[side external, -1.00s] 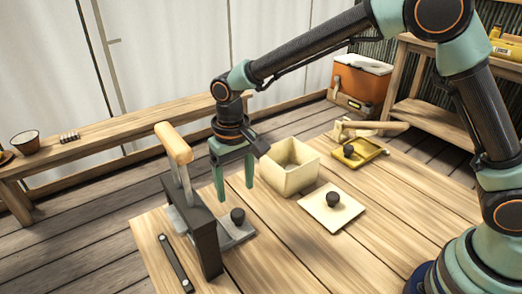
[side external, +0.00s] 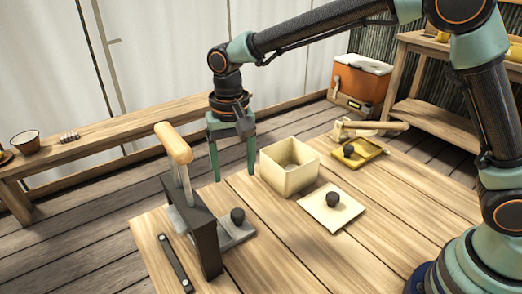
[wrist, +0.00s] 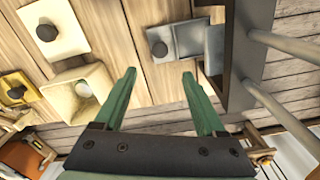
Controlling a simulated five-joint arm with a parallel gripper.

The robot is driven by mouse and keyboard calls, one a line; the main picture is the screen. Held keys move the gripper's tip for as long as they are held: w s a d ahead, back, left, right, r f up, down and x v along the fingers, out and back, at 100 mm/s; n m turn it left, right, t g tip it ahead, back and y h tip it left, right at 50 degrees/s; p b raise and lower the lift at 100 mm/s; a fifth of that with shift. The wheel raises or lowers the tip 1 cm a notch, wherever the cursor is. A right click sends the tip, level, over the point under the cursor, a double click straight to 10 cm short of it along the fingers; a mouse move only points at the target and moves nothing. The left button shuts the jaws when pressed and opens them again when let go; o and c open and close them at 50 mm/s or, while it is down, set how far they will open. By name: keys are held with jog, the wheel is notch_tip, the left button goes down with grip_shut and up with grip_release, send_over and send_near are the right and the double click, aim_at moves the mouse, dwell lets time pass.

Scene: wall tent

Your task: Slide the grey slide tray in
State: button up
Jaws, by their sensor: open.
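The grey slide tray (side external: 235,234) lies low on the table, sticking out from the right side of a dark upright frame (side external: 205,240) with a wooden handle (side external: 174,144) on top. A dark knob (side external: 237,216) stands on the tray. The tray also shows in the wrist view (wrist: 190,41), beside the frame (wrist: 238,60), with its knob (wrist: 160,48) at the outer end. My gripper (side external: 232,176) is open and empty, pointing down, above and behind the tray, apart from it. In the wrist view, its fingers (wrist: 158,75) have nothing between them.
A cream open box (side external: 289,180) and a cream lid (side external: 318,216) with a dark knob stand to the right. A yellow tray (side external: 372,150) and a wooden tool (side external: 375,125) lie farther back. A dark bar (side external: 175,263) lies front left. The right front tabletop is clear.

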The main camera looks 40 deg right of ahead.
aim_at(237, 212)
notch_tip(237, 212, down, 12)
jog(key=m, duration=0.6)
jog(key=shift+f+m, duration=0.15)
jog(key=shift+m, duration=0.15)
grip_shut()
dwell(1.4)
